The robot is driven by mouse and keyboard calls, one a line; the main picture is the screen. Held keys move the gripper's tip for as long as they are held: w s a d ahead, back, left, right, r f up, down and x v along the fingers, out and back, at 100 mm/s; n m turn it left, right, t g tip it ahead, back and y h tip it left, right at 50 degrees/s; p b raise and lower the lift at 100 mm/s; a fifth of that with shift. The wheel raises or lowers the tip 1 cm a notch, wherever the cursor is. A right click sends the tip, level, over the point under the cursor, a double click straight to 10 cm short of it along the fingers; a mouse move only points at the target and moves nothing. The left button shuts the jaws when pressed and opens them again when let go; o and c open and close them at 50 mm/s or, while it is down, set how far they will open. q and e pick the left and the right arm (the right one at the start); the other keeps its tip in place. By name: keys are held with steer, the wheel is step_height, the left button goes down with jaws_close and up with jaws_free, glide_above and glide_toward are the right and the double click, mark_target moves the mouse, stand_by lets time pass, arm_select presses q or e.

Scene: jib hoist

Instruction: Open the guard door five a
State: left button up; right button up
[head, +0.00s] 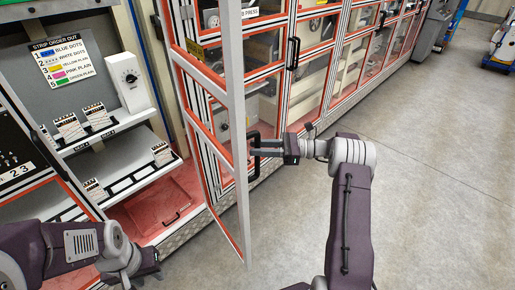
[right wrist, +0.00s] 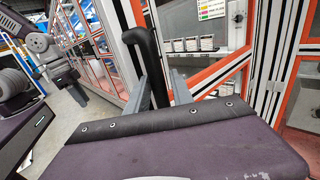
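The guard door (head: 205,80), a red-edged clear panel in a pale metal frame, stands swung out from the cabinet front, its free edge toward the middle of the head view. Its black handle (head: 254,156) is on that edge. My right gripper (head: 257,147) is at the handle from the right. In the right wrist view the black handle bar (right wrist: 145,55) stands between the two grey fingers, which look closed against it. My left gripper (head: 142,277) is low at the left, away from the door, its fingers partly cut off by the picture edge.
Left of the door is an open bay with shelves of striped cards (head: 70,128), a strip order sign (head: 67,62) and a white dial box (head: 127,80). More closed guard doors (head: 315,75) run to the back right. The grey floor (head: 435,150) at right is clear.

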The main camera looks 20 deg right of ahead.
steer(key=b+v, duration=0.2)
steer(key=v, duration=0.6)
steer(key=shift+d, duration=0.25)
